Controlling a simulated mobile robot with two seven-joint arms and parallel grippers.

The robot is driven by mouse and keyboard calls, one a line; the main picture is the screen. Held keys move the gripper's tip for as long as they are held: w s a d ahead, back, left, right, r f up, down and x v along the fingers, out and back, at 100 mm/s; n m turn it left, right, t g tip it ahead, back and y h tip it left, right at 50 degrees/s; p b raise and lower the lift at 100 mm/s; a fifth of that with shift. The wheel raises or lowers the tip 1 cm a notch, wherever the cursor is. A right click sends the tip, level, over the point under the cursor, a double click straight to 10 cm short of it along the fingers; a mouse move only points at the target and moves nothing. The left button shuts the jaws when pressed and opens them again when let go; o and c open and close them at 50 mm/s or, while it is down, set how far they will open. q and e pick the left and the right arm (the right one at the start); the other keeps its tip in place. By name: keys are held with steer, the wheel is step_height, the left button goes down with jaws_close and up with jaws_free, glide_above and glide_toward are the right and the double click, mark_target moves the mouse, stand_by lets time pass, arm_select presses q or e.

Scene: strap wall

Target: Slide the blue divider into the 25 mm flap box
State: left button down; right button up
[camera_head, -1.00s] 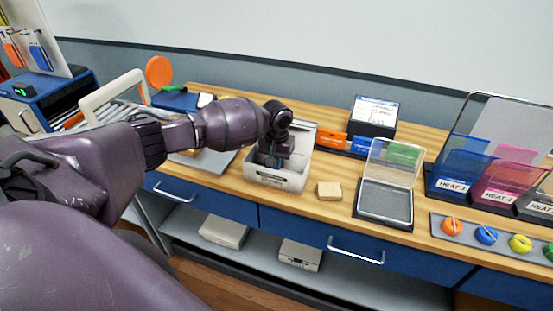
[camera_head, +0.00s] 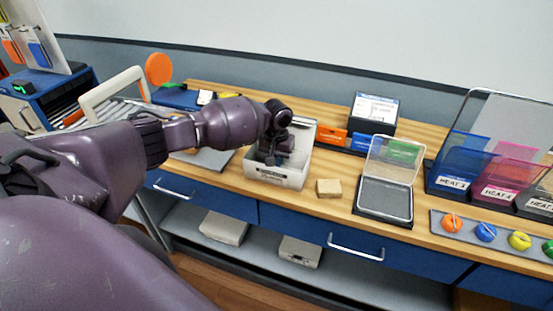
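My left gripper (camera_head: 272,159) points down into a pale open box (camera_head: 278,178) with a label on its front. Its fingers are small and dark against the box, so I cannot tell whether they are open or shut, or whether they hold anything. A blue piece (camera_head: 361,142) stands between an orange and a green one in a dark rack behind; it may be the blue divider, but its label is too small to read. I cannot read which box is the 25 mm flap box. My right gripper is not in view.
A tan block (camera_head: 328,188) lies right of the pale box. A clear-lidded tray (camera_head: 385,198) stands open beyond it. Coloured bins (camera_head: 455,168) and a strip of round coloured knobs (camera_head: 487,232) are at the right. A little bare wood lies around the tan block.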

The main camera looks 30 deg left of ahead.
arm_select(q)
steer(key=shift+f, duration=0.35)
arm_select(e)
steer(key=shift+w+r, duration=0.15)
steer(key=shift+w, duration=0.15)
arm_select(q)
steer(key=c, duration=1.3)
jaws_free()
steer(key=shift+o, duration=0.2)
steer(key=shift+r, duration=4.5)
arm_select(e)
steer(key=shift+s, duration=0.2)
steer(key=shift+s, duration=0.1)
